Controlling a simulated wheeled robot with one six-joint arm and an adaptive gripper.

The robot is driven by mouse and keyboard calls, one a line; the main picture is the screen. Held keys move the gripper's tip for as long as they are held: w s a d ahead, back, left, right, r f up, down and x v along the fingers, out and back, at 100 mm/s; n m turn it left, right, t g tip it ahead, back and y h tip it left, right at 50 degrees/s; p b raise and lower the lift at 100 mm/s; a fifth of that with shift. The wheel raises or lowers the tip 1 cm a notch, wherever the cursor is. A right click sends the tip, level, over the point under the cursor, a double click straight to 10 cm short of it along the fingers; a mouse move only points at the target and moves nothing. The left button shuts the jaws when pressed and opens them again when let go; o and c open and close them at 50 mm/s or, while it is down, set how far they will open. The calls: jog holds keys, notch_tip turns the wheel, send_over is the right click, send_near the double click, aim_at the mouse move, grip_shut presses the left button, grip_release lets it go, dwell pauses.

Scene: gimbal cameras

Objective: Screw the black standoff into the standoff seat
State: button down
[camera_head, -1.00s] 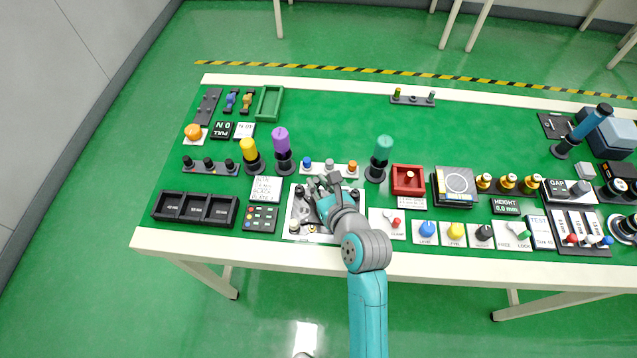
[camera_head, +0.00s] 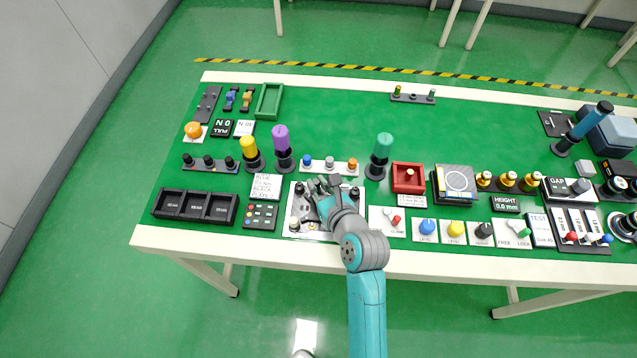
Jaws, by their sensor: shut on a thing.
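My gripper (camera_head: 323,187) is over the back part of the silver plate (camera_head: 318,236) near the table's front edge. It points down and is shut on a small part, taken to be the black standoff, which my fingers and wrist hide. The standoff seat under my gripper is also hidden, so I cannot tell how deep the standoff sits or whether it is upright. Dark round posts show on the plate, one at the back left (camera_head: 300,188) and one at the back right (camera_head: 354,191). Small brass-coloured parts lie along its front left.
A white strip with blue, silver and orange knobs (camera_head: 330,165) lies just behind the plate. Yellow (camera_head: 249,150), purple (camera_head: 281,140) and teal (camera_head: 383,146) handled tools stand upright nearby. A button panel (camera_head: 260,216) is left, a clamp panel (camera_head: 386,221) right.

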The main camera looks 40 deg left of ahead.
jog(key=c, duration=1)
grip_release()
jog(key=shift+c, duration=0.2)
jog(key=v, duration=1.2)
jog(key=shift+f, duration=0.15)
jog(key=shift+s, duration=0.1)
